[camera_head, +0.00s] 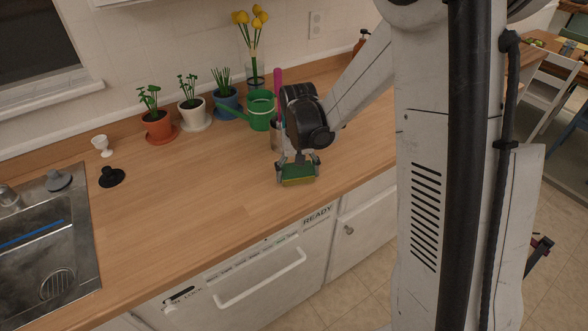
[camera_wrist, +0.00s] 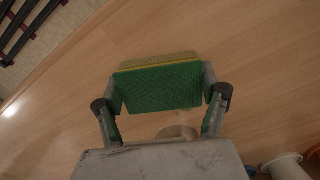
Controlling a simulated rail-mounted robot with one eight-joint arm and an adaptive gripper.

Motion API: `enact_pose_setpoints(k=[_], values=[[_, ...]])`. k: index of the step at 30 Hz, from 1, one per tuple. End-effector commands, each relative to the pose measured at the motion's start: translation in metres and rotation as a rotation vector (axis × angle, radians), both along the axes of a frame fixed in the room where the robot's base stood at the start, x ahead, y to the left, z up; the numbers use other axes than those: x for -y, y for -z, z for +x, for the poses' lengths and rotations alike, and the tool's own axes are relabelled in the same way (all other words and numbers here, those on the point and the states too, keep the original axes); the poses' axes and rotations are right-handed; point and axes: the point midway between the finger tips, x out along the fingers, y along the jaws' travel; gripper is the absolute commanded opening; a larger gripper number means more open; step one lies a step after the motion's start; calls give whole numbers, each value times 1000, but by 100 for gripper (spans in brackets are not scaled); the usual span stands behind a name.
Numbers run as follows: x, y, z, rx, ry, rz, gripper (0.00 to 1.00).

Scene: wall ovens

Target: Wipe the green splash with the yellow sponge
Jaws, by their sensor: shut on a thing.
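The yellow sponge (camera_head: 299,180) has a green scouring side and sits near the counter's front edge in the head view. My gripper (camera_head: 297,170) is shut on its two short ends. In the wrist view the sponge (camera_wrist: 158,88) lies between both fingers, green face toward the camera and a thin yellow strip along its far edge. I cannot tell whether it touches the wood or hangs just above it. I see no green splash in either view; the sponge and my arm hide part of the counter.
A green watering can (camera_head: 262,112), a vase of yellow flowers (camera_head: 254,75) and potted plants (camera_head: 157,124) stand along the wall behind my gripper. A white egg cup (camera_head: 101,145), a black stopper (camera_head: 111,177) and the sink (camera_head: 45,245) are left. The counter's middle (camera_head: 190,205) is clear.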

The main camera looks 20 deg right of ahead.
Motion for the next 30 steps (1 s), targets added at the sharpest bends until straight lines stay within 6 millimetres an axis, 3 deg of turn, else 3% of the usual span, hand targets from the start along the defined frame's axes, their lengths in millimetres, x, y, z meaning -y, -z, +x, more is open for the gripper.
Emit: enact_pose_setpoints(k=[2, 18, 30], values=[[0, -23, -1, 0, 0, 0, 41], [-1, -69, 0, 0, -1, 0, 41], [-1, -79, 0, 0, -1, 0, 41]])
